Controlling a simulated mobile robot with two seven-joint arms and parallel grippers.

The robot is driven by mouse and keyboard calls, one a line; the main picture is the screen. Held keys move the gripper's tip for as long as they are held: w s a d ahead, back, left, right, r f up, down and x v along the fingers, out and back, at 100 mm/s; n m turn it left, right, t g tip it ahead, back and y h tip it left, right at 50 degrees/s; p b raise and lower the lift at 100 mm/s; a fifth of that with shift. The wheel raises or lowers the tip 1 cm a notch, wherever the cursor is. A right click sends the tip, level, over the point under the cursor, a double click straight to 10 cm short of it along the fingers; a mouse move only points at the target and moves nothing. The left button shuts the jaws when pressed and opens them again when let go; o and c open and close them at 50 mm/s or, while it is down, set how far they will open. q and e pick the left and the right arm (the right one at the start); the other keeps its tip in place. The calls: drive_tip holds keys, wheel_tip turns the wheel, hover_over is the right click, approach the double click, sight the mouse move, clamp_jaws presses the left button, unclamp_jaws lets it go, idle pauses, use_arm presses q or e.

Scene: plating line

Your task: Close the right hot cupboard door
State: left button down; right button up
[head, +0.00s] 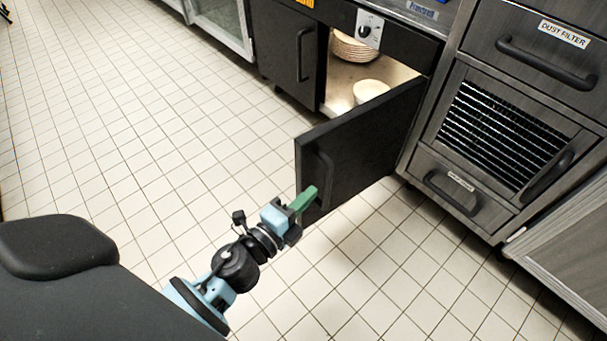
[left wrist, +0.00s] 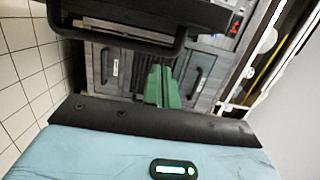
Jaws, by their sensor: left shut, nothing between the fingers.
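The right hot cupboard door (head: 365,140) is a dark panel standing wide open, swung out from its hinge side on the right. Its handle (head: 323,178) is a dark vertical bar near the free edge. My left gripper (head: 306,197) has green fingers, shut and empty, beside the lower part of the handle; whether they touch the door cannot be told. In the left wrist view the shut green fingers (left wrist: 162,84) point forward just below a dark handle bar (left wrist: 120,48). My right gripper is in neither view.
The open cupboard shows stacked plates (head: 354,47) and a pale bowl stack (head: 370,90). The left cupboard door (head: 285,45) is closed. A control knob (head: 366,31) sits above the opening. A dust filter unit (head: 500,130) stands to the right. The tiled floor at left is clear.

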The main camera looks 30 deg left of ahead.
sight(303, 176)
use_arm(q)
drive_tip(key=x, duration=0.3)
drive_tip(key=shift+r, duration=0.1)
drive_tip(key=shift+w+a, duration=0.3)
drive_tip(key=shift+a, duration=0.3)
drive_tip(key=shift+w+a, duration=0.25)
drive_tip(key=shift+a, duration=0.35)
drive_tip(key=shift+w+a, duration=0.3)
drive_tip(key=shift+a, duration=0.3)
drive_tip(key=shift+a, duration=0.15)
